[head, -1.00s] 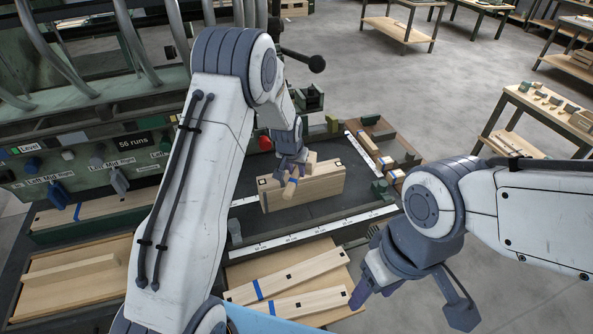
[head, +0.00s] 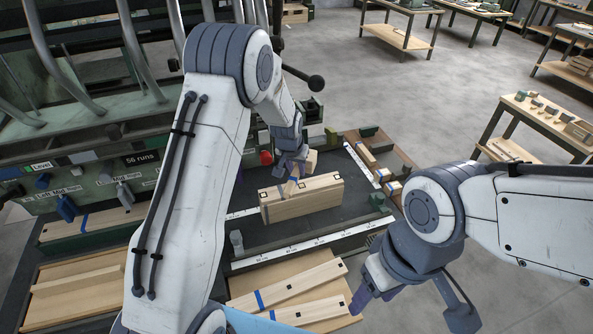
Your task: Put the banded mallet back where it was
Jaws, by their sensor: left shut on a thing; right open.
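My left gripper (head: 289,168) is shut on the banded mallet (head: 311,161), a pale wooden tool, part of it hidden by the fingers. A bluish band shows on its handle, which points down in front of the crate's far top edge. The mallet appears just above or behind the pale wooden crate (head: 300,207) on the dark bench; I cannot tell whether they touch. My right gripper (head: 372,297) is open and empty at the lower right, near the board tray, its fingers partly hidden.
A wooden tray (head: 335,262) at the front holds boards, one with a blue band (head: 259,299). White measuring strips (head: 300,247) run along the bench. A green machine panel (head: 90,180) stands at the left.

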